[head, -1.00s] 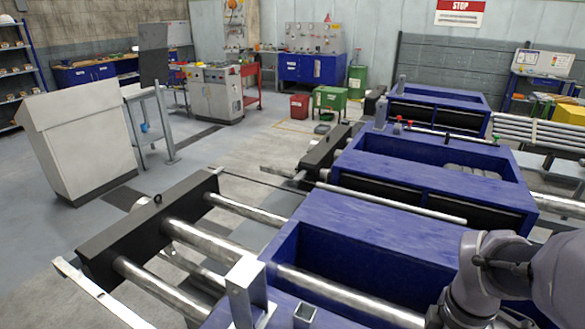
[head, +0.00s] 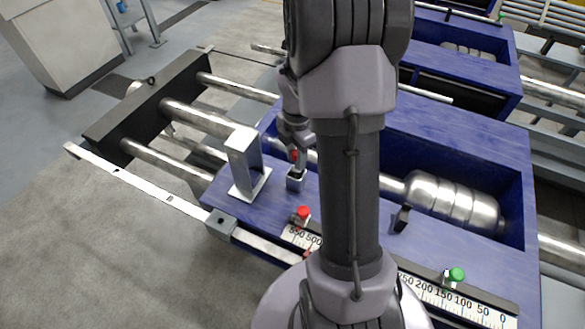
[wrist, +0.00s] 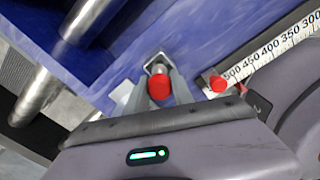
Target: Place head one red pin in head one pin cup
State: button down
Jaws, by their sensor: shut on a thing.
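My gripper (head: 297,147) points down over the head one pin cup (head: 296,184), a small square metal cup on the blue machine top. It is shut on the head one red pin (head: 294,156), whose red head shows between the fingers. The pin's shaft points down at the cup's mouth; I cannot tell if its tip is inside. In the wrist view, the red pin (wrist: 159,89) sits between the fingertips (wrist: 158,94), with the cup (wrist: 157,63) just beyond it. The fingers hide part of the cup.
A metal bracket (head: 245,165) stands close left of the cup. A second red-topped piece (head: 303,212) sits by the scale (head: 455,295) in front, with a green-topped one (head: 456,275) to the right. An open trough with a metal roller (head: 450,200) lies behind.

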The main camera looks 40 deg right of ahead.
notch_tip(320, 180, down, 3)
jog(key=shift+b, duration=0.4)
jog(key=shift+r, duration=0.15)
jog(key=c, duration=1.1)
grip_release()
